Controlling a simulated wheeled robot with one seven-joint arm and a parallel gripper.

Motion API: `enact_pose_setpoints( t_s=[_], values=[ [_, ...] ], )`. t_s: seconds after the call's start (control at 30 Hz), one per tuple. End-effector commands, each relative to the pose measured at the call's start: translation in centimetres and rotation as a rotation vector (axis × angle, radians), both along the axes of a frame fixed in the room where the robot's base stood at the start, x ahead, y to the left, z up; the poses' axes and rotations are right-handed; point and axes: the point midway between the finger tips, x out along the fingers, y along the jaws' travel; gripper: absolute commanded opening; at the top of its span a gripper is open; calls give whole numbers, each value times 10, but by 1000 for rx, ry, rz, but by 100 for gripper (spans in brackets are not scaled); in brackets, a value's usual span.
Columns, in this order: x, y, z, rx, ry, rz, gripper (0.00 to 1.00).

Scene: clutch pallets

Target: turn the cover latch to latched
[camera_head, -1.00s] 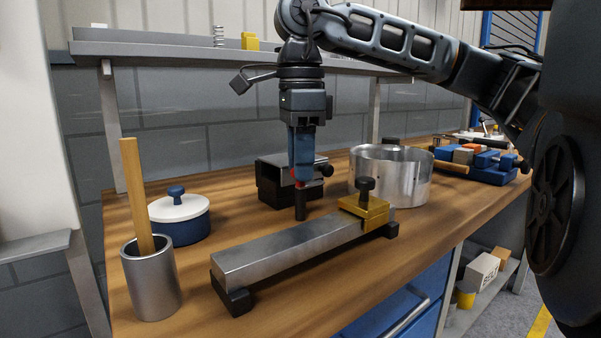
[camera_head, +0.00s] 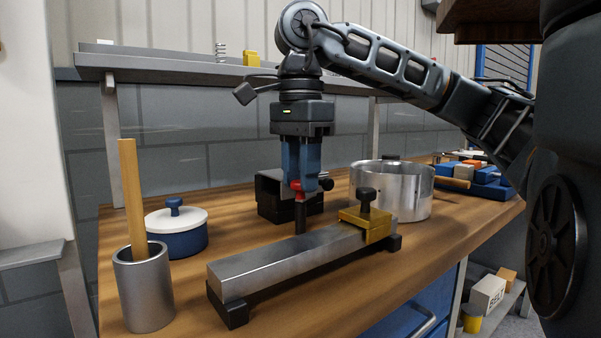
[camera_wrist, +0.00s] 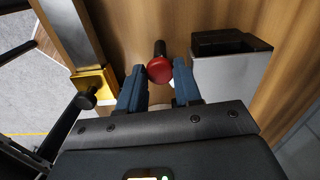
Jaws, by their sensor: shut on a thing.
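My gripper (camera_head: 299,181) points straight down over the bench, its blue fingers closed on a red-capped dark post (camera_head: 300,217). In the wrist view the round red cap (camera_wrist: 159,70) sits between the two fingertips, with the dark stem beyond it. I cannot tell whether the post's lower end touches the bench.
A steel bar (camera_head: 285,262) with a brass clamp (camera_head: 368,222) lies in front. A metal pot (camera_head: 405,195) stands right, a blue lidded pot (camera_head: 178,238) left, and a steel cup (camera_head: 143,288) with a wooden stick front left. A shelf (camera_head: 180,68) runs behind.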

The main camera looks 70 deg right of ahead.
Motion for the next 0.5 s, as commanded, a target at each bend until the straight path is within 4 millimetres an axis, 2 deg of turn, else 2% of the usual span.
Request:
enact_pose_setpoints(
  t_s=[0.27, 0.3, 0.5],
  values=[
    [0, 0, 0, 0, 0, 0, 3],
    [0, 0, 0, 0, 0, 0, 38],
    [0, 0, 0, 0, 0, -1, 57]
  ],
)
